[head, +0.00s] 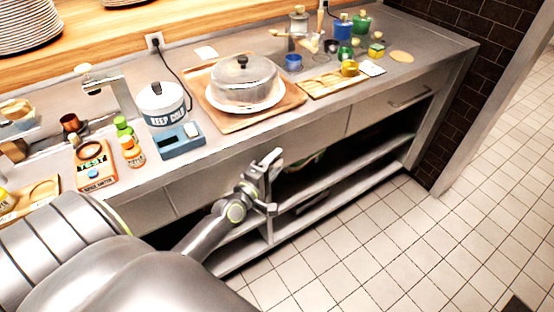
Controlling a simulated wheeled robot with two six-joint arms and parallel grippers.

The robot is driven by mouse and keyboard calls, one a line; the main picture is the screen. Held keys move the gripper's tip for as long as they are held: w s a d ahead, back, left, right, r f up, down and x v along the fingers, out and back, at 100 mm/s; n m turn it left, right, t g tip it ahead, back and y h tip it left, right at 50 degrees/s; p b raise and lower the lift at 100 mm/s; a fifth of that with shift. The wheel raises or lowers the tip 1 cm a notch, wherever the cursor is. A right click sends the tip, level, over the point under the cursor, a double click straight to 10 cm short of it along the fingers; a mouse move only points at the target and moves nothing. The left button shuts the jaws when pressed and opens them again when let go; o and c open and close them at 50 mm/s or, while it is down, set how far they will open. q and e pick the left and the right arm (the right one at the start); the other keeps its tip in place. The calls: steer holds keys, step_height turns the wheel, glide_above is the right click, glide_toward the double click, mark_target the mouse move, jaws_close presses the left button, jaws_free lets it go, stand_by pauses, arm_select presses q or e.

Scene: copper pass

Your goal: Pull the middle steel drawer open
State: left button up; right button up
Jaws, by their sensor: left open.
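The middle steel drawer (318,138) is in the counter front, between a seam at the left and the right drawer (385,103). It looks shut, with its face in line with the drawers beside it. My left gripper (272,182) is open in front of the middle drawer's lower edge, its fingers apart and nothing seen between them. The gripper and wrist cover part of the drawer front, and I cannot make out its handle. I cannot tell whether the gripper touches the drawer. My right gripper is not in view.
The steel counter top holds a domed plate (243,83) on a wooden board, a white pot (162,104), a blue scale (181,141) and several small jars. Open shelves (335,178) lie below the drawers. The tiled floor (390,245) in front is clear.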

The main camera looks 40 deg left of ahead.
arm_select(q)
steer(key=shift+w, duration=0.7)
steer(key=shift+c, duration=0.4)
steer(key=shift+d, duration=0.1)
jaws_close()
